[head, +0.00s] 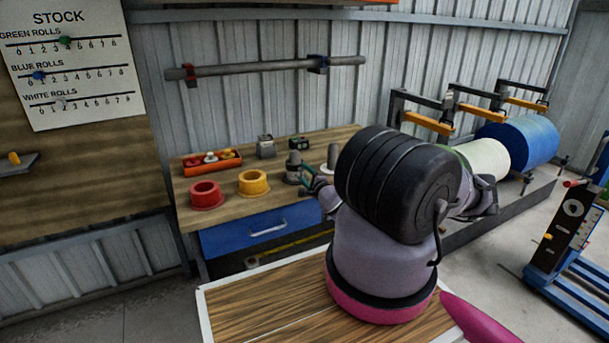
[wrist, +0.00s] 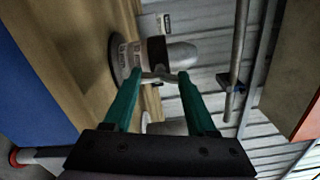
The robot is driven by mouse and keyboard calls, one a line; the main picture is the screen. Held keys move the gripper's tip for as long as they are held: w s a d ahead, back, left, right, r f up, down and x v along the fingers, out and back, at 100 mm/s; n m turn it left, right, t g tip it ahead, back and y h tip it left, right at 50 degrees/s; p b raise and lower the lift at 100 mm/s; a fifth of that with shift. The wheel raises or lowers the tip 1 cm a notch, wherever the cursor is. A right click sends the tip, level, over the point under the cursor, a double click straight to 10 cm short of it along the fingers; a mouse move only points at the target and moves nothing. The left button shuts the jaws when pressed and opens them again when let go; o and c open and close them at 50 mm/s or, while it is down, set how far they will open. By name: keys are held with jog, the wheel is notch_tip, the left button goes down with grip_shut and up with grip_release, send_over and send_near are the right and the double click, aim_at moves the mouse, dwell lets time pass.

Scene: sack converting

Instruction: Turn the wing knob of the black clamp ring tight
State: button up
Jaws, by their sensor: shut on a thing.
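The black clamp ring (wrist: 157,51) sits around a light grey upright post (wrist: 180,55) on a round grey base. The pale wing knob (wrist: 158,77) is on the side of the ring facing the wrist camera. My gripper (wrist: 160,75), with green fingers, is shut on the knob, one fingertip at each end of it. In the head view my gripper (head: 307,178) is just right of the post, and the knob is too small to make out.
On the wooden workbench (head: 230,213) are a red flanged ring (head: 206,195), a yellow one (head: 252,184), an orange tray (head: 196,171) of small parts and a grey block (head: 266,147). A bar (head: 260,69) hangs on the wall behind. White and blue rolls (head: 525,140) lie at right.

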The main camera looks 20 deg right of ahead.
jog(key=m, duration=1.1)
jog(key=shift+m, duration=0.4)
dwell(0.3)
jog(key=o, duration=1.4)
jog(key=shift+s, duration=0.1)
jog(key=s, duration=1)
jog(key=shift+s+d, duration=0.2)
jog(key=shift+s, duration=0.1)
